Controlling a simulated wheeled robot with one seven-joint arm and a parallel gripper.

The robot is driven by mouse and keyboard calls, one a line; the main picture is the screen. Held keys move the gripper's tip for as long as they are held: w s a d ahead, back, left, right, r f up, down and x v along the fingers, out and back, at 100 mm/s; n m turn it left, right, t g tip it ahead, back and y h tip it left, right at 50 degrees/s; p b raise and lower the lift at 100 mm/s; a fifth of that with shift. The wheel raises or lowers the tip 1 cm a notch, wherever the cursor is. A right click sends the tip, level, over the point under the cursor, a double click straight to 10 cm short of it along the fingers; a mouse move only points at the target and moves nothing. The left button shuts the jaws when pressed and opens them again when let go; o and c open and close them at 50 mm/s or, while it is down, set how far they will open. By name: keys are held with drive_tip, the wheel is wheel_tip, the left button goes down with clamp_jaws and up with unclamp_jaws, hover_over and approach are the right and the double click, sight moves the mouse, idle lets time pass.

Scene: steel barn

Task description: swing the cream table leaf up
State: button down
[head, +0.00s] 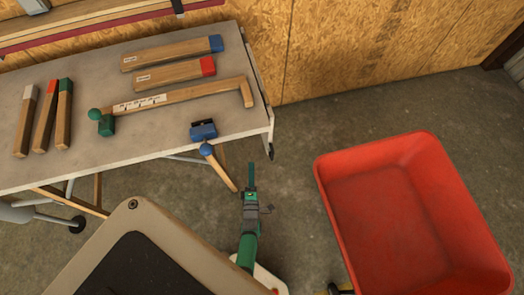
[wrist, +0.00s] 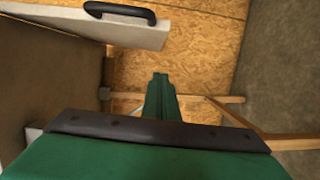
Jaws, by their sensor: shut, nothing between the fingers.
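The cream leaf (wrist: 95,24) shows in the wrist view at the upper left, a pale panel with a black bar handle (wrist: 120,12) near its edge. In the head view, a narrow pale strip at the right end of the table (head: 262,88) seems to be this leaf seen nearly edge-on, hanging down; most of it is hidden. My green gripper (head: 251,172) is just off the table's front right corner, pointing toward the wall. In the wrist view its fingertips (wrist: 160,76) are together and empty, below and to the right of the handle, apart from the leaf.
Wooden blocks with coloured ends (head: 178,50) and a long wooden tool (head: 175,97) lie on the table. A blue-headed wooden stick (head: 222,172) overhangs its front edge. A red bin (head: 400,210) stands at right. Wooden leg bars (wrist: 228,112) cross below; floor between table and bin is clear.

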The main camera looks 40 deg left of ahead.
drive_tip(key=w+a, duration=0.3)
drive_tip(key=w, duration=0.8)
idle(0.4)
